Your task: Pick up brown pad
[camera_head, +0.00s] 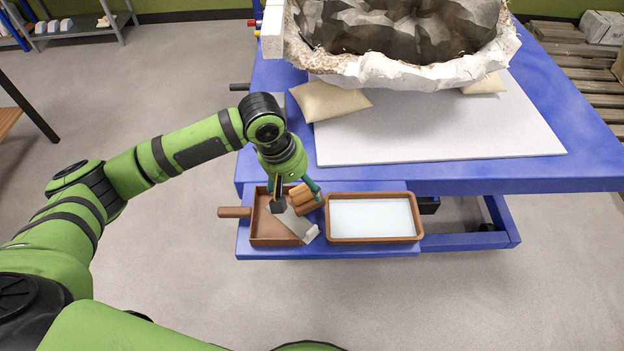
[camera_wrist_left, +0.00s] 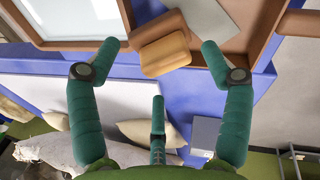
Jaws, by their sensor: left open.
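A tan-brown pad (camera_wrist_left: 165,53) with rounded edges lies between the open fingers of my left gripper (camera_wrist_left: 161,50) in the left wrist view, apart from both fingertips. A darker brown pad (camera_wrist_left: 158,28) lies right against it. In the head view the brown pads (camera_head: 307,203) sit at the right side of a brown tray (camera_head: 254,240), and my left gripper (camera_head: 292,194) is over this tray, partly hiding its contents. Whether the fingers are level with the pad or above it I cannot tell. My right gripper is not in view.
A grey-white flat tool (camera_head: 296,224) lies across the tray beside the pads. A brown-rimmed tray with a pale inside (camera_head: 374,218) stands to the right. Behind are the blue table (camera_head: 590,150), a cream cushion (camera_head: 328,101) and a large plaster-edged fossil block (camera_head: 400,75).

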